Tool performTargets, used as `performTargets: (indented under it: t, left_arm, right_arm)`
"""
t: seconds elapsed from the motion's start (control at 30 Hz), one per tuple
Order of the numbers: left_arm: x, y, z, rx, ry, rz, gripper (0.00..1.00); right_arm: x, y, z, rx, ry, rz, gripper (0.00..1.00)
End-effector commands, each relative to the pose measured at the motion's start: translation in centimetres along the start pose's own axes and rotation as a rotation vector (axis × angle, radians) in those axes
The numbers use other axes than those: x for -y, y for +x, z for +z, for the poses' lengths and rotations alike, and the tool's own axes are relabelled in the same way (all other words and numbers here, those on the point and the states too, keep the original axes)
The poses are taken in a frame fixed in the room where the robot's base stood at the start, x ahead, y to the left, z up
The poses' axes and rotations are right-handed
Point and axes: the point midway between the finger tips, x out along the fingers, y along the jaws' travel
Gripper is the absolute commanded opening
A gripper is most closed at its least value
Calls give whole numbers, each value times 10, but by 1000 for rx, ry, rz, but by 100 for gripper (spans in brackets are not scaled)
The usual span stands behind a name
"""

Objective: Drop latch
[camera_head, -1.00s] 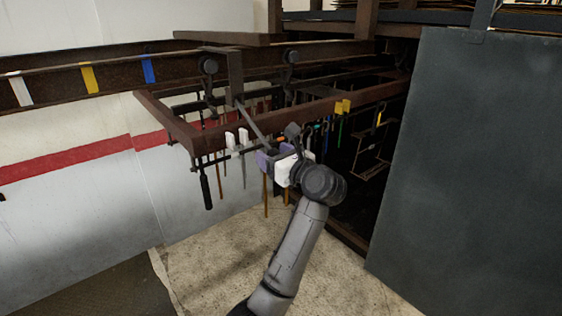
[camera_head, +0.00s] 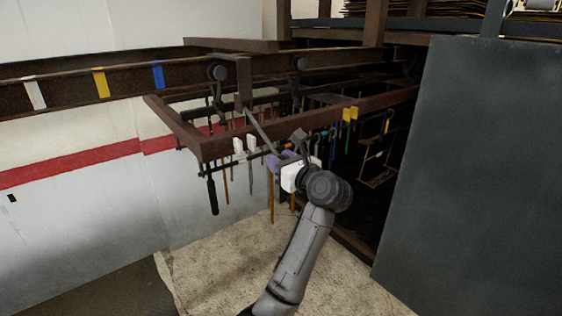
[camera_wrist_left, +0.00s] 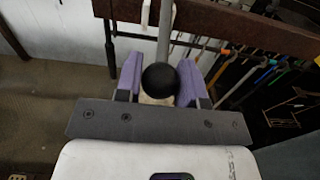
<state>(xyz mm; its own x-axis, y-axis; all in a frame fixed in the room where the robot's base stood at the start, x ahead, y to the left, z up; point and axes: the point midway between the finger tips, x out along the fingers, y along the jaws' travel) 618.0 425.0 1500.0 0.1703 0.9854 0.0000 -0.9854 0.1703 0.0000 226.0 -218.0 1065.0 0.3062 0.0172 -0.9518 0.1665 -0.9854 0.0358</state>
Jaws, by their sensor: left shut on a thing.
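The latch (camera_head: 262,131) is a thin grey bar that slopes down from a dark bracket on the rail to my left gripper. My left gripper (camera_head: 284,160), with purple fingers and a white body, is shut on its lower end. In the left wrist view the purple fingers (camera_wrist_left: 160,82) stand on both sides of a black round knob (camera_wrist_left: 159,80) at the end of the grey rod (camera_wrist_left: 165,30). The fingers' exact contact with the knob is partly hidden. My right gripper is not in view.
A brown rack frame (camera_head: 176,123) with several hanging tools and clips lies just behind the gripper. The rail beam (camera_head: 60,92) carries white, yellow and blue marks. A large grey panel (camera_head: 475,170) stands at the right. The floor (camera_head: 225,265) below is clear.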

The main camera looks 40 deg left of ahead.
Motion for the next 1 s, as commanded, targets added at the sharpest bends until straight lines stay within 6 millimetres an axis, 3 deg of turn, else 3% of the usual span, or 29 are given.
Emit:
performTargets:
  t: [0.37,0.8,1.0]
  left_arm:
    - [0,1,-3,0,0,0,23]
    - [0,22,-33,-2,0,2,23]
    - [0,27,-37,-1,1,0,23]
  right_arm:
    - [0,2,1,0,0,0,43]
    - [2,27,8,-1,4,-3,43]
    - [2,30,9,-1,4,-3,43]
